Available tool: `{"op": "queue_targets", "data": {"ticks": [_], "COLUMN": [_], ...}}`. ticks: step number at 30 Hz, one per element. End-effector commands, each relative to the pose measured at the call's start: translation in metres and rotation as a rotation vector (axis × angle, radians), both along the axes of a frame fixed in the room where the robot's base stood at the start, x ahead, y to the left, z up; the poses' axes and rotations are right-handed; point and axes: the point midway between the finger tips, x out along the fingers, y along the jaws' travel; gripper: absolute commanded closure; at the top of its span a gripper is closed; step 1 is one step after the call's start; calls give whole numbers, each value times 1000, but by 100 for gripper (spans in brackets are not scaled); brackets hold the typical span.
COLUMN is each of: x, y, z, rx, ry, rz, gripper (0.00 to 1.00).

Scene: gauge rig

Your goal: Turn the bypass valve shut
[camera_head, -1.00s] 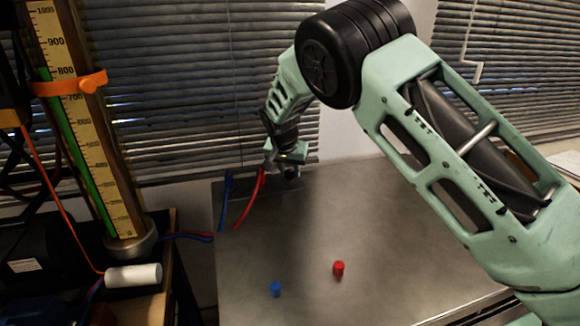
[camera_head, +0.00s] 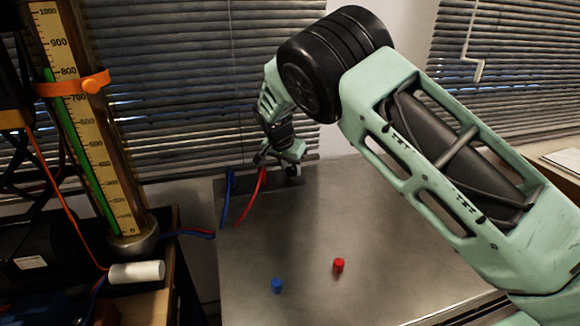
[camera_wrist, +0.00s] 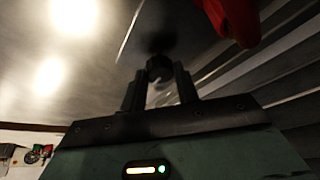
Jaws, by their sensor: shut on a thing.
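My gripper (camera_head: 284,160) is at the back left of the metal table, beside the red and blue hoses. In the wrist view my gripper (camera_wrist: 158,82) has its two dark fingers around a small dark round knob (camera_wrist: 158,67), shut on it. The knob appears to be the bypass valve's handle. Its body and any turn mark are too dark to make out, and in the head view my gripper and wrist hide it.
A tall gauge (camera_head: 85,130) with a green column and an orange clamp (camera_head: 75,85) stands at left. A red hose (camera_head: 250,202) and blue hose (camera_head: 226,198) run close to my gripper. A red cap (camera_head: 339,265) and blue cap (camera_head: 277,286) are on the otherwise clear table (camera_head: 390,250).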

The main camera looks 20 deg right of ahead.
Motion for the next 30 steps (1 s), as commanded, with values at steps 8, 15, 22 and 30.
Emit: {"op": "queue_targets", "data": {"ticks": [8, 15, 22, 30], "x": [0, -2, -13, -30], "y": [0, 3, 16, 33], "z": [-1, 7, 47, 106], "rx": [1, 1, 3, 3], "ry": [1, -1, -3, -3], "rz": [0, 2, 4, 2], "gripper": [48, 48, 48, 48]}}
